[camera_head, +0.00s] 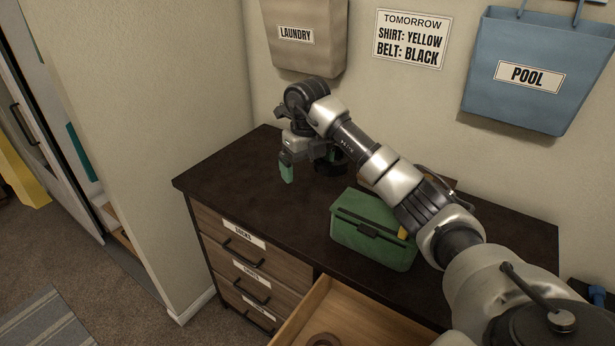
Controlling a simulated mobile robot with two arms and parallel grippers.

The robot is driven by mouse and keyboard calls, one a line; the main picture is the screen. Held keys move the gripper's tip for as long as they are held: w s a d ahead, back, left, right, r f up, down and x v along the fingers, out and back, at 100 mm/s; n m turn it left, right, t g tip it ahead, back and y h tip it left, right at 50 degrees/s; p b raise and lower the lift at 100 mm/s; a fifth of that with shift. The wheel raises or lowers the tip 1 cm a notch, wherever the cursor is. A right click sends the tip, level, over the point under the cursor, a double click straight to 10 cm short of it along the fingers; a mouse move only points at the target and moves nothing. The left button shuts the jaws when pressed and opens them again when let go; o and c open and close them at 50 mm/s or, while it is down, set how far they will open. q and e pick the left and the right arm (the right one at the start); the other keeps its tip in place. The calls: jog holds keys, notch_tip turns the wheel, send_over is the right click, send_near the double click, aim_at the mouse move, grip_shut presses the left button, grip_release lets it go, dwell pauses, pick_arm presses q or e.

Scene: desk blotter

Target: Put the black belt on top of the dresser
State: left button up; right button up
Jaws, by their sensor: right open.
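The dresser (225,180) has a dark brown top and stands against the wall. My right gripper (303,165) is over the left part of the top, open, with green fingertips pointing down. A dark, rounded item (331,168), which looks like the coiled black belt, is on the dresser top just right of the gripper. It is partly hidden by the gripper, and I cannot tell whether they touch. My left gripper is not in view.
A green box (372,232) stands on the dresser top, right of the gripper, under my arm. A beige laundry bag (305,50), a note (410,38) reading "belt: black" and a blue pool bag (540,75) hang on the wall. The top's left front is clear.

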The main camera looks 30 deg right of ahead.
notch_tip(320, 180, up, 7)
jog(key=p, duration=0.1)
jog(key=shift+c, duration=0.5)
jog(key=c, duration=1.7)
jog(key=shift+c, duration=0.2)
